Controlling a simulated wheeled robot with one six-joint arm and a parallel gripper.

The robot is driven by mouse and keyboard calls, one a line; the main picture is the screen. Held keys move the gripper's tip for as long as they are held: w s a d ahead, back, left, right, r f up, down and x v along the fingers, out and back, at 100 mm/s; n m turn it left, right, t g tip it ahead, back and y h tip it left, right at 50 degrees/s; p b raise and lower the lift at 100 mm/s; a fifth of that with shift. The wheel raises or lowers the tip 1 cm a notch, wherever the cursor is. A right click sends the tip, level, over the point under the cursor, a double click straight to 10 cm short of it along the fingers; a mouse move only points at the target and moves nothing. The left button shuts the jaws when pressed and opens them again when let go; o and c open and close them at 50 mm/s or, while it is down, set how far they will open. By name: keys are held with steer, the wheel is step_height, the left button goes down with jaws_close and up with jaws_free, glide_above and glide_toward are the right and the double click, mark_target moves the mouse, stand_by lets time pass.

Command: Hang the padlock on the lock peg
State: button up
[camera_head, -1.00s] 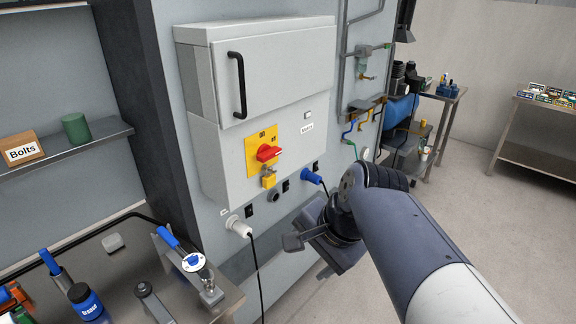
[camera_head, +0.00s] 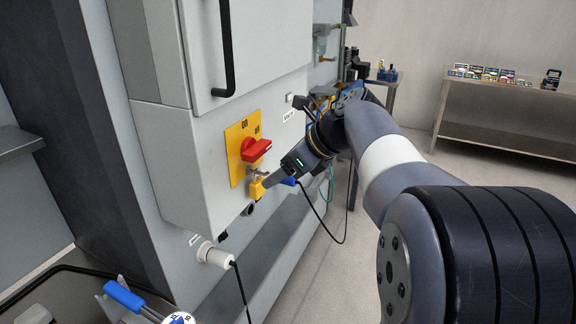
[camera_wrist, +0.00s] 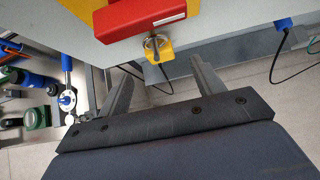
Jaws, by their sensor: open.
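The yellow padlock (camera_head: 257,188) hangs just below the red switch handle (camera_head: 256,150) on the yellow switch plate (camera_head: 235,148). In the wrist view, the padlock (camera_wrist: 166,51) shows its metal shackle up against the underside of the red handle (camera_wrist: 140,16). My gripper (camera_wrist: 160,76) is open and empty, with its fingers pointing toward the padlock. The padlock appears between and beyond the fingertips; the exact gap is hard to judge. In the head view, one finger (camera_head: 272,179) reaches close to the padlock's right side. I cannot identify the lock peg in either view.
The grey cabinet (camera_head: 170,150) with a black door handle (camera_head: 226,50) stands above. Below are a white plug (camera_head: 214,255) with a black cable and a blue plug (camera_wrist: 283,24). A bench with tools lies at lower left. Open floor is at right.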

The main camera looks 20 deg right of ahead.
mark_target(262, 193)
steer(key=x, duration=0.7)
steer(key=shift+w+a+f+b, duration=0.15)
steer(key=shift+f+b, duration=0.1)
steer(key=shift+b, duration=0.05)
steer(key=c, duration=1.1)
steer(key=shift+r, duration=0.2)
steer(key=shift+r+p, duration=0.45)
steer(key=shift+p, duration=0.45)
steer(key=shift+s+d, duration=0.2)
steer(key=shift+d, duration=0.05)
steer(key=shift+s+d+p, duration=0.5)
steer(key=shift+s+d, duration=0.6)
